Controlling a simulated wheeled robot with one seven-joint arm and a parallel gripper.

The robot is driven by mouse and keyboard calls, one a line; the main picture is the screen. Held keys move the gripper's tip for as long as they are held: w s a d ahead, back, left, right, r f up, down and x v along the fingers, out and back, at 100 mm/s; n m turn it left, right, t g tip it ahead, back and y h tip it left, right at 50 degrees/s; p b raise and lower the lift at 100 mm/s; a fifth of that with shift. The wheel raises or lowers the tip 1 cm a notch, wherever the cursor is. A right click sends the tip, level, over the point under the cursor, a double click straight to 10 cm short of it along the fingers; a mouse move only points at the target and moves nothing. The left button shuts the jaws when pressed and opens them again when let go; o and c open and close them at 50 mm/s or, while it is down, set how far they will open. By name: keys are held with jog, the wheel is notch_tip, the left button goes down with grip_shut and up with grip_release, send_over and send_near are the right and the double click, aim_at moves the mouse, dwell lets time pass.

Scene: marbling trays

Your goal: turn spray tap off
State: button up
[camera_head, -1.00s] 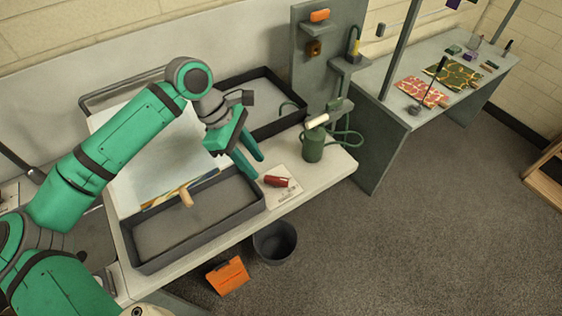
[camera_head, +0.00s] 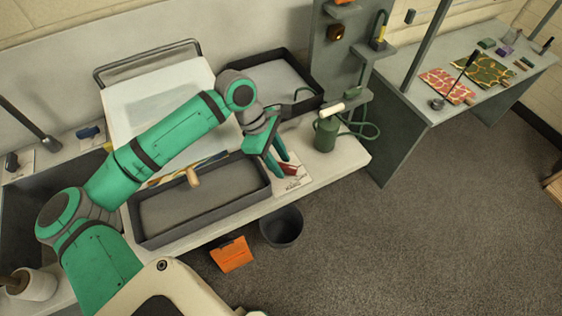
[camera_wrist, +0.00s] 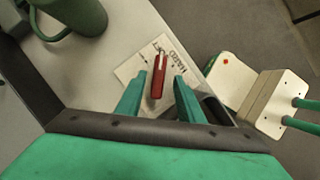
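A red handle-like piece (camera_head: 291,169) with a metal end lies on a white printed card (camera_head: 294,182) at the counter's front edge. In the wrist view the red piece (camera_wrist: 157,80) shows between my fingers, with the card (camera_wrist: 130,68) under it. My gripper (camera_head: 279,166) is open above it, its two teal fingers (camera_wrist: 161,76) apart on either side; contact is not visible. A blue tap-like lever (camera_head: 89,132) and a dark one (camera_head: 12,162) stand on cards near the sink at left. No readable label shows which is the spray tap.
A dark tray (camera_head: 203,215) lies left of my gripper, another tray (camera_head: 262,63) behind. A green watering can (camera_head: 326,135) stands to the right. Below the counter are a dark bucket (camera_head: 281,228) and an orange piece (camera_head: 231,255). Open floor lies to the right.

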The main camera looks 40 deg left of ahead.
jog(key=shift+w+d+f, duration=0.2)
jog(key=shift+d+f, duration=0.05)
jog(key=shift+f, duration=0.15)
jog(key=shift+c, duration=0.3)
grip_shut()
jog(key=n+t+y, duration=0.1)
jog(key=n, duration=0.3)
jog(key=shift+s+d, duration=0.1)
jog(key=shift+s, duration=0.05)
jog(key=shift+d+n+t+y, duration=0.1)
jog(key=shift+n+t+y, duration=0.25)
jog(key=shift+n, duration=0.85)
jog(key=shift+n+t+y, duration=0.35)
jog(key=shift+n, duration=0.85)
